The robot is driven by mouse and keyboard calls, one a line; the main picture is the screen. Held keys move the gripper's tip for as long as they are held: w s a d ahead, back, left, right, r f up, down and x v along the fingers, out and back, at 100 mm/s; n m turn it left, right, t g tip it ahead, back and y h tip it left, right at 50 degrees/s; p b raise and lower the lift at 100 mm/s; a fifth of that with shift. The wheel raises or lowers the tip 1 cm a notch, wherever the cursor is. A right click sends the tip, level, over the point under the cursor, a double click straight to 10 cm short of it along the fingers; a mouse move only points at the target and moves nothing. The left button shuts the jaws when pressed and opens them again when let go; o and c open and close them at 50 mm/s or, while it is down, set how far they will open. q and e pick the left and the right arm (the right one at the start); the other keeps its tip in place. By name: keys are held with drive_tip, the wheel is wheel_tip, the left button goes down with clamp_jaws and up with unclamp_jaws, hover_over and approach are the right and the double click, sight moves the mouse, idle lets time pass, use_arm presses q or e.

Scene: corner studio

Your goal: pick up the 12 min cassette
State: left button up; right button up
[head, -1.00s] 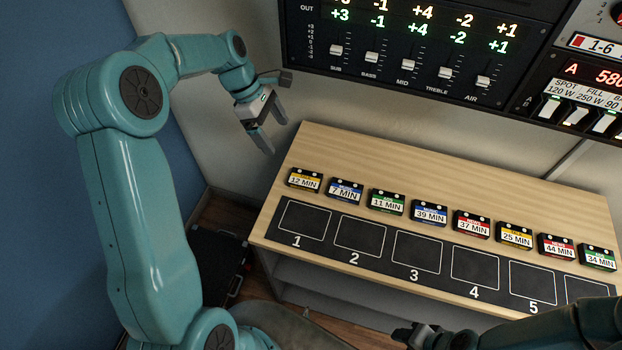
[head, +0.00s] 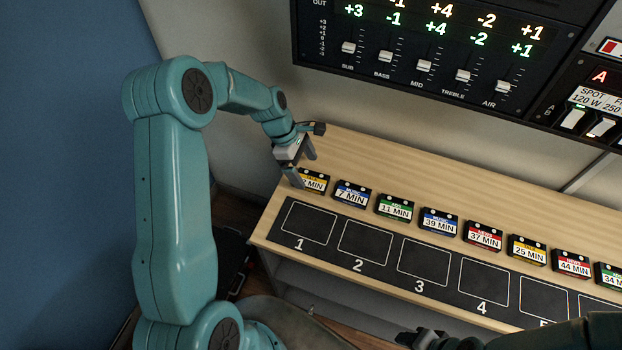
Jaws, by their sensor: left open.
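The 12 min cassette (head: 316,182), with a yellow label, lies on the wooden shelf top at the left end of a row of cassettes. Its left part is hidden by my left gripper. My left gripper (head: 304,171) is open, with its fingers pointing down at the cassette's left end. I cannot tell whether the fingers touch it. My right gripper (head: 416,337) shows only as a dark part at the bottom edge, and its jaws cannot be made out.
The 7 min cassette (head: 352,193) lies close to the right, followed by the 11 min cassette (head: 395,207) and several more. A dark strip of numbered squares (head: 365,243) runs along the shelf's front. An equalizer panel (head: 420,55) hangs behind.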

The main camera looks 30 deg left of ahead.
sight(311, 179)
use_arm(q)
drive_tip(key=p+x, duration=0.1)
drive_tip(key=x, duration=0.3)
drive_tip(key=shift+w+a+f, duration=0.15)
drive_tip(key=shift+w, duration=0.05)
drive_tip(key=shift+s+f, duration=0.1)
drive_tip(key=shift+f, duration=0.05)
drive_tip(key=shift+f, duration=0.15)
drive_tip(key=c, duration=1.2)
